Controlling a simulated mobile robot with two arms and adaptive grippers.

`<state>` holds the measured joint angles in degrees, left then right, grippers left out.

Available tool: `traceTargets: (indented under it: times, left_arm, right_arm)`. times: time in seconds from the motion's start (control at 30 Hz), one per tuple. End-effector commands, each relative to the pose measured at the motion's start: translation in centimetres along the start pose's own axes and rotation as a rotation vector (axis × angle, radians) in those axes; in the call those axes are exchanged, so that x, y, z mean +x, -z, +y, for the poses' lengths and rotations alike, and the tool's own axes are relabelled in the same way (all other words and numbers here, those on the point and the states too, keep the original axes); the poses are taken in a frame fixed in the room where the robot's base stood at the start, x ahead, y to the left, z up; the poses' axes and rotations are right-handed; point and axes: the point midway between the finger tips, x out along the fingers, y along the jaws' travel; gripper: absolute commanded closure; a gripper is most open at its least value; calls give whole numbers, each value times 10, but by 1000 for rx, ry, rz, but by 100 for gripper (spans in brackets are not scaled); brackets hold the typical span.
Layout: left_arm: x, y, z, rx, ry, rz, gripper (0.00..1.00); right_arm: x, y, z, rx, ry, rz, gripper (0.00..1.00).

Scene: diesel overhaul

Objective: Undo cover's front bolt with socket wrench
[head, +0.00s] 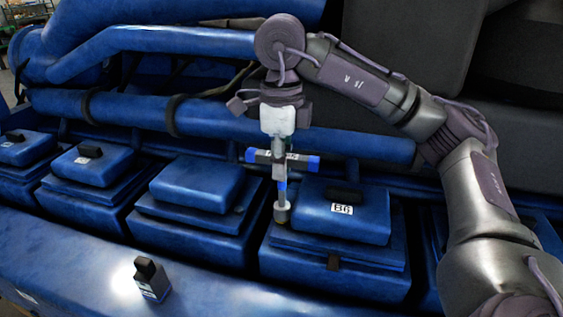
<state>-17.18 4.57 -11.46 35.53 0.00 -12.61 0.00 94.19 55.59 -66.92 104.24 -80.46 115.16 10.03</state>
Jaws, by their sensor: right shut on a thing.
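My right gripper (280,135) points down and is shut on the socket wrench (281,182), holding it upright. The wrench has a dark crossbar with blue ends, a blue band on its shaft and a grey socket at the bottom. The socket hangs by the left side of the blue cover labelled B6 (372,222); I cannot tell whether it touches anything. Another dark piece (344,193) sits at the cover's back. My left gripper is out of view.
More blue covers stand in a row to the left, the nearest one (198,184) with a bare top. A small dark block with a label (152,281) stands on the blue front ledge (220,292). Thick blue pipes (240,123) run behind the covers.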

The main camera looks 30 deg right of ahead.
Motion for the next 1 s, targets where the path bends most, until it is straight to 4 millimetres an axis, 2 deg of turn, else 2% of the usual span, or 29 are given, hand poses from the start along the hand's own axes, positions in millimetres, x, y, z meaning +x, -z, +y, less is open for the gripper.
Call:
traceTargets:
  times: [0.27,0.5,0.9,1.0]
  left_arm:
    - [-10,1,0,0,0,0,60]
    - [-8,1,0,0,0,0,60]
    - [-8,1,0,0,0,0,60]
    - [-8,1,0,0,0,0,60]
  right_arm:
    - [-19,0,0,0,2,-2,100]
    - [-31,0,0,0,2,-2,100]
    - [-34,0,0,0,1,-2,100]
    - [-41,-1,0,0,2,-3,100]
